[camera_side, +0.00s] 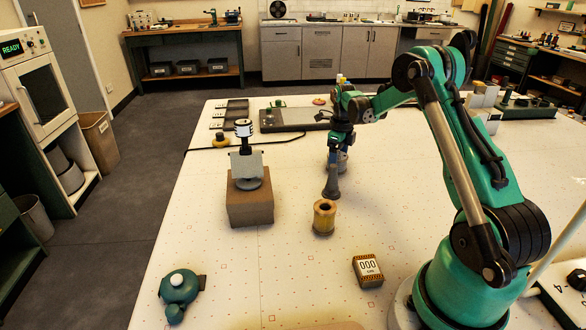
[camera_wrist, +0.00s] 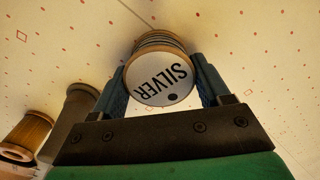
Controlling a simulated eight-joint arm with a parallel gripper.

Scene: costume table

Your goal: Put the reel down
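A silver-labelled reel (camera_wrist: 163,82) sits between the two blue fingers of my gripper (camera_wrist: 160,66) in the wrist view. The fingers press on both its sides, and its round end with the word SILVER faces the camera. In the side view my gripper (camera_side: 342,150) is over the middle of the table, pointing down, with the reel (camera_side: 343,163) low between its fingers and partly hidden. I cannot tell whether the reel's lower end touches the table.
A dark grey post (camera_side: 332,184) stands close in front of the reel, with a gold reel (camera_side: 324,216) nearer. A brown block with a grey stand (camera_side: 249,205) is left. A counter box (camera_side: 367,271) and green round device (camera_side: 180,288) lie at the front. Table (camera_side: 285,280) between is clear.

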